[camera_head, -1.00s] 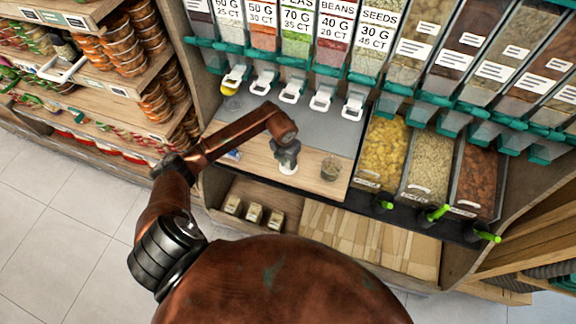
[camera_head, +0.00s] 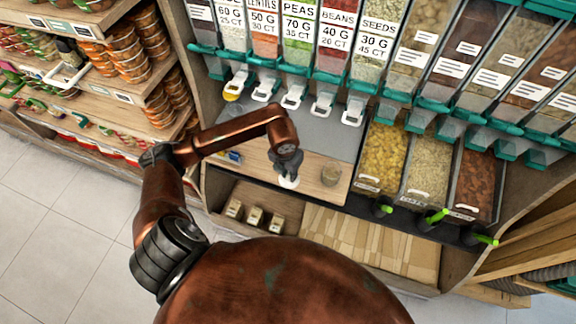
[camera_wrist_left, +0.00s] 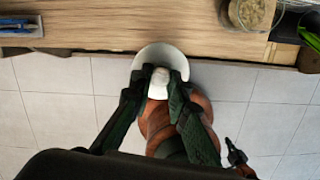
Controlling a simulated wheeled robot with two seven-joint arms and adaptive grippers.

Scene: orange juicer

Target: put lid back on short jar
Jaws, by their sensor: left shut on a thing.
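My left gripper (camera_head: 287,168) is shut on a round white lid (camera_head: 289,183) by its knob. In the left wrist view the gripper (camera_wrist_left: 161,82) has a finger on each side of the knob, and the lid (camera_wrist_left: 160,54) is at the front edge of the wooden counter, with floor tiles below. A short clear glass jar (camera_head: 331,174) stands open on the counter, to the right of the lid and apart from it. The jar (camera_wrist_left: 250,14) also shows at the top right of the left wrist view, with something pale inside.
The wooden counter (camera_head: 250,156) has clear room between lid and jar. Dispensers with white spouts (camera_head: 293,97) hang behind it. Open bins (camera_head: 381,157) stand right of the jar. A blue item in a tray (camera_wrist_left: 20,28) lies at the counter's left.

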